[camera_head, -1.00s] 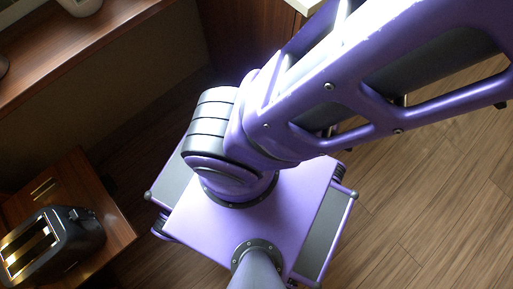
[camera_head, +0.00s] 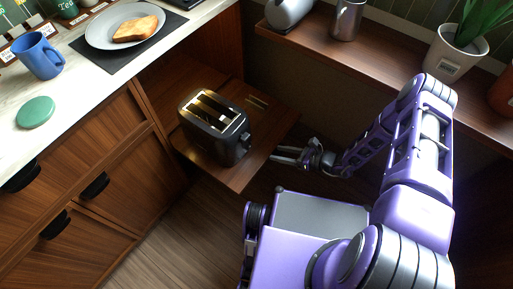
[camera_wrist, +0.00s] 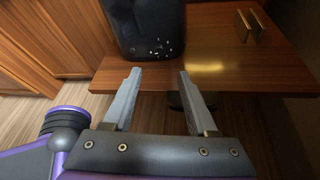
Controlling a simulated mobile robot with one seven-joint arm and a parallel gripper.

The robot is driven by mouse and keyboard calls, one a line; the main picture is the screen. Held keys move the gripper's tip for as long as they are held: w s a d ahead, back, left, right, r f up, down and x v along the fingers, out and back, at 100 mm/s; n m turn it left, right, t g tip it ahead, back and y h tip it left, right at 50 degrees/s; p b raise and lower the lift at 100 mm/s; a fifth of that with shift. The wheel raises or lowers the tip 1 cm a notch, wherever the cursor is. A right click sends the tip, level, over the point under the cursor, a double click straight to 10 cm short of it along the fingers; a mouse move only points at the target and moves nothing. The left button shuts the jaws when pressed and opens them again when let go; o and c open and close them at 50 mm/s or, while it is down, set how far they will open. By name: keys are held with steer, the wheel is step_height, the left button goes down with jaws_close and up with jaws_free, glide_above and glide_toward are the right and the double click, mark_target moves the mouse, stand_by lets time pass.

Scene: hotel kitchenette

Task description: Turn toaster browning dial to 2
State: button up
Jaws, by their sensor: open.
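The black toaster (camera_head: 213,127) stands on a low wooden shelf (camera_head: 239,176), with two slots on top. In the wrist view the toaster's lower end (camera_wrist: 147,30) shows at the top, with small pale marks near its bottom edge.
A counter at the left holds a blue mug (camera_head: 39,55), a green lid (camera_head: 36,112) and a plate (camera_head: 101,34) with toast. A raised ledge behind holds a kettle (camera_head: 288,12), a metal cup (camera_head: 347,20) and a potted plant (camera_head: 457,52).

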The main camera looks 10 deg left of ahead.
mark_target(250, 148)
steer(key=b+x, duration=0.1)
steer(key=x, duration=0.9)
steer(key=shift+a+f, duration=0.1)
steer(key=shift+a, duration=0.2)
jaws_close()
